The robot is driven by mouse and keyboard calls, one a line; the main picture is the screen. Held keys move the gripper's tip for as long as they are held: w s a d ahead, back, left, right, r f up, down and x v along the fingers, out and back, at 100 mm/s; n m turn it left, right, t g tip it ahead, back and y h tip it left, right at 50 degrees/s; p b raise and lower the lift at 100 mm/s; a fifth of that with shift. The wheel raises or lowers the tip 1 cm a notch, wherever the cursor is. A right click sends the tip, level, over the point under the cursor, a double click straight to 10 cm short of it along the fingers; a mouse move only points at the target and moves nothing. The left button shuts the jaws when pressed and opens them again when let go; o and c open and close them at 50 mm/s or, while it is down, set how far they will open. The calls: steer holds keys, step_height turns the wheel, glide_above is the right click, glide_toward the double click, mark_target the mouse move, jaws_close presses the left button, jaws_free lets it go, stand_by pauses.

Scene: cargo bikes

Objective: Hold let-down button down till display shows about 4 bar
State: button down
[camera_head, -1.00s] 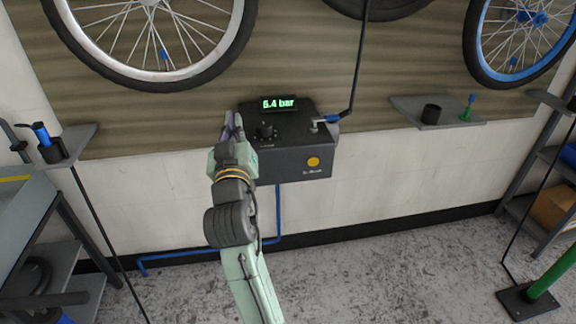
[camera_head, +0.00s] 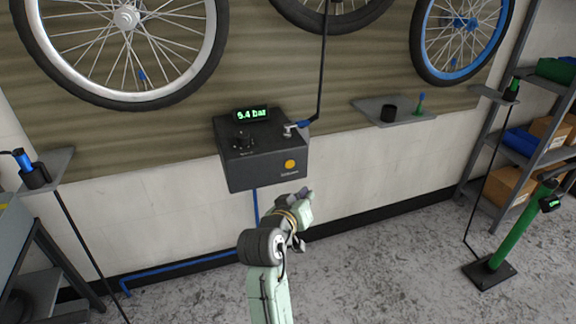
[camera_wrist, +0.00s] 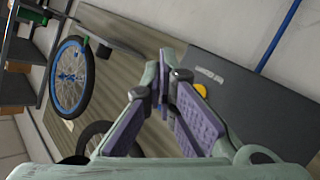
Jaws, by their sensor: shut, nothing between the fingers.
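The dark control box (camera_head: 265,165) is mounted on the wall. Its green display (camera_head: 251,114) seems to read 5.4 bar; the first digit is hard to read. The yellow let-down button (camera_head: 290,164) is on the box's front face, with small lettering beside it. My gripper (camera_head: 305,194) is shut and empty, below the box and a little right of the button, apart from it. The wrist view shows the purple-padded fingers (camera_wrist: 172,92), with the yellow button (camera_wrist: 201,90) beyond them, partly hidden by a finger.
A black knob (camera_head: 243,143) and a hose fitting (camera_head: 297,127) sit on the box's top. A small shelf (camera_head: 365,107) is to its right. Wheels hang above. A green floor pump (camera_head: 515,230) stands at the right. The floor between is clear.

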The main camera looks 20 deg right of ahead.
mark_target(290, 164)
steer(key=shift+w, duration=0.15)
steer(key=shift+w+a+p, duration=0.2)
steer(key=shift+w+p, duration=0.1)
steer(key=shift+w, duration=4)
steer(key=shift+w+r, duration=0.1)
steer(key=shift+w, duration=0.3)
steer(key=shift+w, duration=0.45)
stand_by(2.7)
